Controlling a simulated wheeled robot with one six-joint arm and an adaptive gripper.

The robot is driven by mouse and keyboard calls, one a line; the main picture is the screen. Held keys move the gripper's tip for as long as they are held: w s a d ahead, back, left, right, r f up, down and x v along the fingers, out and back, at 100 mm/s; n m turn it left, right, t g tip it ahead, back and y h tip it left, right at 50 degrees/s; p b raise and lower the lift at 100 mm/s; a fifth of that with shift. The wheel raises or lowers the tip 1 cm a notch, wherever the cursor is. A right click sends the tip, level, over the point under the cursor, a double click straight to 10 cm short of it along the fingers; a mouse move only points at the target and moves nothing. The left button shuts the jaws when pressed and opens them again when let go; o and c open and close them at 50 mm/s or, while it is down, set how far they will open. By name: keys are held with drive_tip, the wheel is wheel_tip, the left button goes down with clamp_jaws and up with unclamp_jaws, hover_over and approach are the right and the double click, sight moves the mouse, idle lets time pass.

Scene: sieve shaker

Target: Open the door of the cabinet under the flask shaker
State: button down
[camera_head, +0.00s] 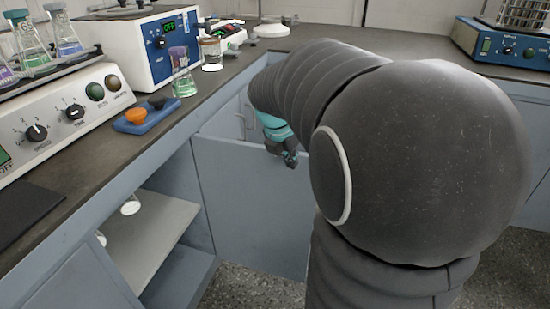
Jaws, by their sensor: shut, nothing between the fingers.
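The flask shaker (66,118) stands on the counter at the left, with several flasks of coloured liquid on its top tray. Below it, the cabinet (165,222) is open, showing an inner shelf with glassware. Its grey-blue door (250,205) stands swung out from the counter front, reaching right toward my arm. My arm hides the door's right part. My gripper (290,160) is shut and empty at the door's upper edge, on or just beyond it. I cannot tell whether it touches the door. My arm partly hides the gripper.
A blue tray (147,116) with orange and black stoppers and a flask of green liquid (183,75) sit near the counter edge. A blue-fronted instrument (150,45) stands behind. Another machine (500,45) stands at the back right. Speckled floor (255,292) shows below the door.

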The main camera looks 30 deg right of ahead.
drive_tip(key=shift+w+d, duration=0.5)
drive_tip(key=shift+d, duration=0.3)
drive_tip(key=shift+s+a, duration=0.1)
